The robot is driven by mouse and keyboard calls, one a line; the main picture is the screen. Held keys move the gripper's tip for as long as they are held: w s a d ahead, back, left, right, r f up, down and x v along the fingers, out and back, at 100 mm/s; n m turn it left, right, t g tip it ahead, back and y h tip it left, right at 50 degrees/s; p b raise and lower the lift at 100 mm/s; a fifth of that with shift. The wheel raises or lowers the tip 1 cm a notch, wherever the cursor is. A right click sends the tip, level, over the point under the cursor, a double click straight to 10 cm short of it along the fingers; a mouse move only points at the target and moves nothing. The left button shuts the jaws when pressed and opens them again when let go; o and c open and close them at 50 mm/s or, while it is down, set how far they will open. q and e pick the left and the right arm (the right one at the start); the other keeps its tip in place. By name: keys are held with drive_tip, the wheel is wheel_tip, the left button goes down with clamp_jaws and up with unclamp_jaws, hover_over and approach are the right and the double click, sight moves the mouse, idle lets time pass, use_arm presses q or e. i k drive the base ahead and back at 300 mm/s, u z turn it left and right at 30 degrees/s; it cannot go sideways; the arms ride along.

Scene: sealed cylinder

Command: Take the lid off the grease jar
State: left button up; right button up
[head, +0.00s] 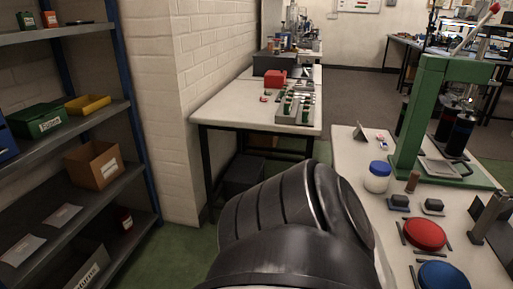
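The grease jar (376,183) is a small white jar standing upright on the white workbench at the right. Its blue lid (379,167) sits on top of it. A large dark ribbed link of one of my arms fills the bottom middle, left of the jar and apart from it in the picture.
A green press (412,125) stands behind and right of the jar. Two small black blocks, a red disc (424,234) and a blue disc (443,275) lie in front. Shelves (75,131) stand at left.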

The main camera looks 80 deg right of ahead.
sight(376, 184)
drive_tip(key=z, duration=1.7)
drive_tip(key=i, duration=1.95)
drive_tip(key=z, duration=1.2)
drive_tip(key=i, duration=1.15)
drive_tip(key=u, duration=4.4)
